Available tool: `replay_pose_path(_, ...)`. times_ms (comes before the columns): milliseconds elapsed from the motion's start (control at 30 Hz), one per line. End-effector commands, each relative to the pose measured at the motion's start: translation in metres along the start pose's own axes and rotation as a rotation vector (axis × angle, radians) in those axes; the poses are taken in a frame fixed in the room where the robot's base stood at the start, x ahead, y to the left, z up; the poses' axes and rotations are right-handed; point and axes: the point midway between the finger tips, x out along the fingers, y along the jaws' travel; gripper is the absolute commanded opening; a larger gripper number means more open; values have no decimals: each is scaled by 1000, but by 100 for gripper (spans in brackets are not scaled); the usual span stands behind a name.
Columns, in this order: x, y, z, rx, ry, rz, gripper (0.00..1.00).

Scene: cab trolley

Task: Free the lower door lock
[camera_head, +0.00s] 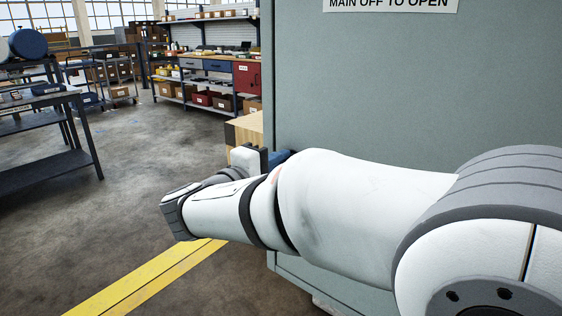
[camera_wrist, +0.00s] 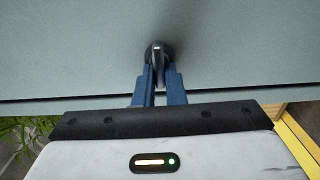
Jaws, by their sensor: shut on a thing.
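The lower door lock (camera_wrist: 158,50) is a small dark round fitting with a raised black key or knob, set in the grey-green cabinet door (camera_wrist: 70,45). It shows in the wrist view at the top middle. My gripper (camera_wrist: 159,72) has two blue fingers, shut on the lock's raised part. In the head view the cabinet door (camera_head: 350,85) fills the right side, and my white arm reaches across its lower part.
A wooden block or bench edge (camera_head: 245,129) shows beside the cabinet's left edge. A dark metal table (camera_head: 45,165) stands at left, and shelves with drawers and boxes (camera_head: 210,75) stand at the back. The floor with a yellow stripe (camera_head: 145,280) is clear.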

Motion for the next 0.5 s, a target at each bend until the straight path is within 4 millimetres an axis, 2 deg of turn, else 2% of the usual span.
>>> replay_pose_path(167,0,-1,0,-3,-1,-2,0)
replay_pose_path(200,0,-1,0,-3,-1,-2,13)
replay_pose_path(433,0,-1,0,-1,0,-1,32)
replay_pose_path(500,0,-1,0,0,0,-1,32)
